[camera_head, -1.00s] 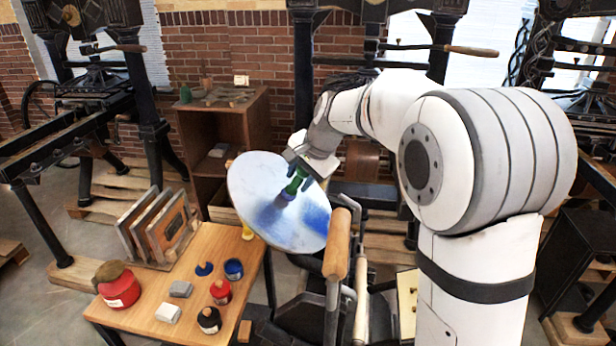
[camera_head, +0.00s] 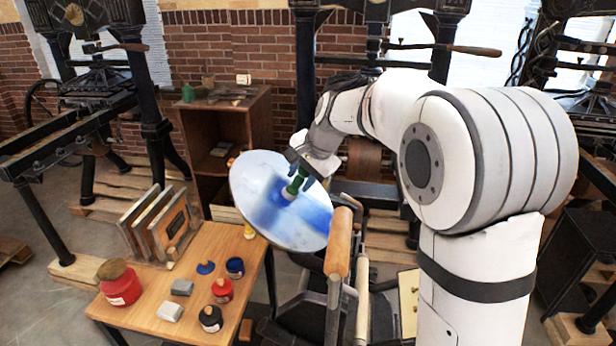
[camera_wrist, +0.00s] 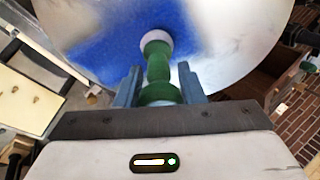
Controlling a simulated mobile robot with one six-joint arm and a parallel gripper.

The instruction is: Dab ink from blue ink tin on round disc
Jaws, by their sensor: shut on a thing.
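The round disc (camera_head: 262,172) is pale and tilted, with a broad blue ink smear over its middle and right side. My gripper (camera_head: 299,181) is shut on a green-handled dabber (camera_wrist: 157,68) with a pale round head. The head meets the disc's inked face, as far as the wrist view shows. The wrist view also shows the disc (camera_wrist: 235,35) filling the top, with blue around the dabber head. The blue ink tin (camera_head: 235,267) stands open on the wooden table, with a blue-topped lid (camera_head: 205,267) beside it.
The wooden table (camera_head: 222,240) also bears a large red tin (camera_head: 121,288), a small red tin (camera_head: 222,290), a black tin (camera_head: 210,319), grey blocks and a rack of frames (camera_head: 157,222). A wooden-handled lever (camera_head: 338,243) stands close to the disc's right edge.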

